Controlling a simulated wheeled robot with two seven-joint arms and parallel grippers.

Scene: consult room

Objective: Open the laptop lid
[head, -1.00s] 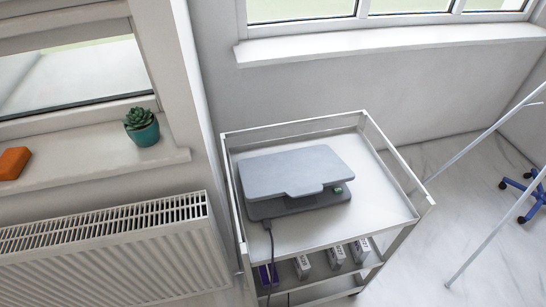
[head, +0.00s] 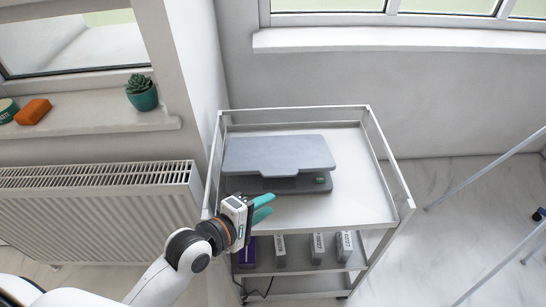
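The grey laptop (head: 278,154) sits on the top shelf of the white trolley (head: 345,208). Its lid is raised a little above the base at the near side, leaving a narrow gap. A small green spot shows at the base's near right corner. My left gripper (head: 267,208) is in front of the laptop's near left corner, over the trolley's front left edge, apart from the lid. Its two teal fingers are spread with a gap between them and nothing in it. My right gripper is not in the head view.
The trolley has raised rails on its sides. Labelled binders (head: 318,247) and a purple box (head: 247,252) stand on the shelf below. A radiator (head: 95,212) and a sill with a potted succulent (head: 141,92) are at left. The top shelf is clear right of the laptop.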

